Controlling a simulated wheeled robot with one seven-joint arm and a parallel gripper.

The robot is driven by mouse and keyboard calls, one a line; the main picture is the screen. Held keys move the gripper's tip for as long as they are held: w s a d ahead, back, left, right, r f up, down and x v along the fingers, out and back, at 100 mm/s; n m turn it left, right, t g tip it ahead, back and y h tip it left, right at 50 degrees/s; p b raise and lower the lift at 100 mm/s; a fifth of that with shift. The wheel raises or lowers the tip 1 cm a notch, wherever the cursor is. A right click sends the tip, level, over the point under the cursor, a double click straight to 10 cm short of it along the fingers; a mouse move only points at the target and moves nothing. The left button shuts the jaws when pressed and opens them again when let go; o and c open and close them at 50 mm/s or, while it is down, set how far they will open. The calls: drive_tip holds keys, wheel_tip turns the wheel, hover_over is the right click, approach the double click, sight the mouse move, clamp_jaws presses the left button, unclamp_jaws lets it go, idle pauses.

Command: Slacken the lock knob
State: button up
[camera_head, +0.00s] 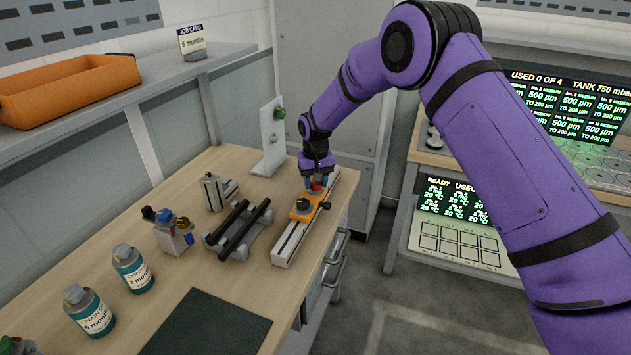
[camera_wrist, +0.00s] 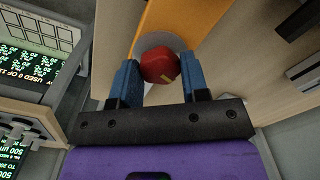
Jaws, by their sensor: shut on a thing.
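The lock knob is a red faceted knob (camera_wrist: 159,66) with a small yellow mark, on a grey round base, in the wrist view. It sits on an orange carriage (camera_wrist: 195,22), which also shows in the head view (camera_head: 303,207) on a pale rail (camera_head: 291,240) along the bench's right edge. My gripper (camera_wrist: 159,78) has its blue fingers on either side of the knob and is shut on it. In the head view my gripper (camera_head: 317,184) points down at the far part of the carriage and hides most of the knob.
Left of the rail are a rack with black bars (camera_head: 238,230) and a small metal block (camera_head: 214,191). A white upright plate (camera_head: 271,135) stands behind. Labelled bottles (camera_head: 131,268) and a dark mat (camera_head: 207,325) are nearer. An orange bin (camera_head: 75,88) is on the shelf.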

idle(0.4)
drive_tip(key=o, duration=0.9)
wheel_tip(320, 180, up, 11)
drive_tip(key=shift+f, duration=0.1)
